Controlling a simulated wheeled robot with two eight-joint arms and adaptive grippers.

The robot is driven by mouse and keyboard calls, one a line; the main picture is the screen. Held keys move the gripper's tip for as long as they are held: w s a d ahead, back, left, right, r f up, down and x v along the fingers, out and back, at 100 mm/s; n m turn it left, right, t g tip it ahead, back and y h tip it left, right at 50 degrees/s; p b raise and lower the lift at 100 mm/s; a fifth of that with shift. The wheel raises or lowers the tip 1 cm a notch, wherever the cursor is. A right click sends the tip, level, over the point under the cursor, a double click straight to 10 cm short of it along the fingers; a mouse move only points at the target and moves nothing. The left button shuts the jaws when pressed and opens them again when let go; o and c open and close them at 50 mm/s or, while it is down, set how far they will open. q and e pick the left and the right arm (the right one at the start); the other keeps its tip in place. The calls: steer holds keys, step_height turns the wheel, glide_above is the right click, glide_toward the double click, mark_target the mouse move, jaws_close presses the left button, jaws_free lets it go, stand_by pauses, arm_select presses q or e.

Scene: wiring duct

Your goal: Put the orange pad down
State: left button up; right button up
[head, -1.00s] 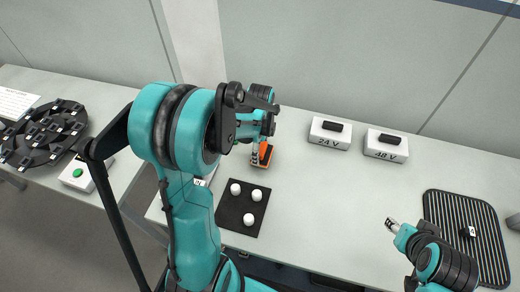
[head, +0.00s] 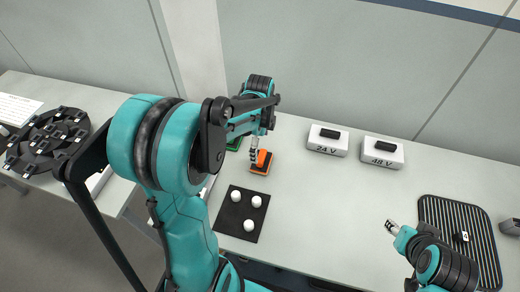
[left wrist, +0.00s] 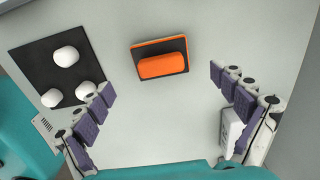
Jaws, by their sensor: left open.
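The orange pad (head: 262,161) lies on the table between the black mat and the back wall. It has an orange grip on a dark base with an orange edge, shown whole in the left wrist view (left wrist: 160,64). My left gripper (head: 254,150) is just beside and above it in the head view. In the left wrist view the left gripper (left wrist: 163,92) has its fingers spread wide, with bare table between them and the pad beyond the tips. The gripper is empty. My right gripper (head: 391,226) is over the table at the right, too small to read.
A black mat (head: 228,221) with three white rounded pieces lies in front of the pad. White boxes marked 24 V (head: 327,144) and 48 V (head: 382,156) stand at the back. A striped black tray (head: 440,215) lies at the right. The middle of the table is clear.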

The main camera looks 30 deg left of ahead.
arm_select(q)
steer(key=shift+s+d+r, duration=0.15)
steer(key=shift+r, duration=0.35)
steer(key=s+d+r+n+t, duration=0.7)
steer(key=s+d+n, duration=0.3)
steer(key=n, duration=0.5)
steer(key=shift+s+d+r, duration=0.15)
steer(key=shift+s+r, duration=0.25)
steer(key=shift+r, duration=0.2)
steer(key=shift+f, duration=0.1)
